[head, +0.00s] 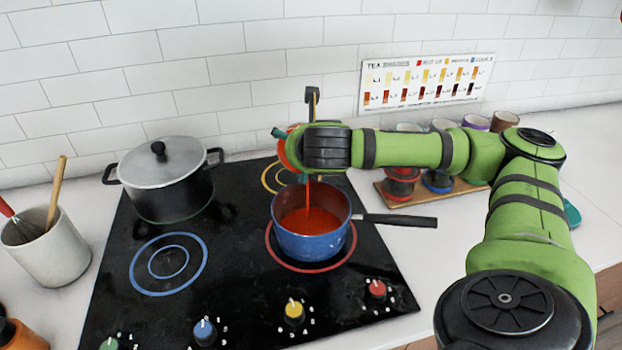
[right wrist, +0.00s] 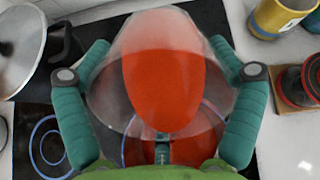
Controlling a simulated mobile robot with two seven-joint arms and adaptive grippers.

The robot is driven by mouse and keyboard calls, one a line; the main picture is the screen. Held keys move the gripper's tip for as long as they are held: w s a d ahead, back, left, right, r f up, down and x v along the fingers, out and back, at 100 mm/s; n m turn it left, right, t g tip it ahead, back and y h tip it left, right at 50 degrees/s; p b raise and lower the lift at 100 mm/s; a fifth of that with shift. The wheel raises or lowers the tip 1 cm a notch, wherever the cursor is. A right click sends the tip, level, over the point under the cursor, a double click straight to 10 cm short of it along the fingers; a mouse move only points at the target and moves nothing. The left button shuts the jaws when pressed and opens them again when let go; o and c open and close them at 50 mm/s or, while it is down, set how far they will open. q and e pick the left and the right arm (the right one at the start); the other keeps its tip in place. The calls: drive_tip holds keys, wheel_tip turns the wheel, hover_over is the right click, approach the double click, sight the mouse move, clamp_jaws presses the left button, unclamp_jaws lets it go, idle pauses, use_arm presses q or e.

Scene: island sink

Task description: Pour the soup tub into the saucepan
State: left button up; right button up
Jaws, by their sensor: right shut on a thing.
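The blue saucepan (head: 311,242) stands on the red-ringed burner, its dark handle pointing right, with red-orange soup inside. The soup tub (head: 289,154) is tipped above it, mostly hidden behind my right gripper (head: 293,140) in the head view. A thin red stream runs from the tub down into the saucepan. In the right wrist view the clear tub (right wrist: 160,75) with red soup in it sits between the two teal fingers of my right gripper (right wrist: 160,50), which is shut on it. My left gripper is not in view.
A lidded black pot (head: 165,185) stands at the back left of the black cooktop (head: 130,315). A utensil crock (head: 50,250) is at the left. Several cups and a wooden board (head: 400,203) with jars lie behind my right arm. The blue-ringed front left burner is bare.

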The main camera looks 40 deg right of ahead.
drive_tip(key=shift+s+a+f+t+h+b, duration=0.15)
drive_tip(key=shift+f+t+h+b, duration=0.3)
drive_tip(key=shift+b, duration=0.6)
drive_tip(key=shift+s+r+t+h+b, duration=0.25)
drive_tip(key=shift+r+t+b, duration=0.25)
drive_tip(key=shift+t+b, duration=0.45)
drive_tip(key=shift+s+a+r+b, duration=0.15)
drive_tip(key=shift+s+a+b, duration=0.25)
drive_tip(key=shift+b, duration=0.4)
drive_tip(key=shift+s+r+p, duration=0.1)
drive_tip(key=shift+r+p, duration=0.1)
drive_tip(key=shift+p, duration=0.3)
drive_tip(key=p, duration=0.1)
drive_tip(key=t+p, duration=0.1)
drive_tip(key=p, duration=0.1)
drive_tip(key=shift+s+a+r+h, duration=0.1)
drive_tip(key=shift+s+a+h, duration=0.05)
drive_tip(key=shift+s+h, duration=0.25)
drive_tip(key=shift+t+b, duration=0.3)
drive_tip(key=shift+s+a, duration=0.1)
drive_tip(key=shift+s, duration=0.05)
drive_tip(key=shift+s+r+t+h, duration=0.1)
drive_tip(key=shift+t+h, duration=0.3)
drive_tip(key=shift+t, duration=0.1)
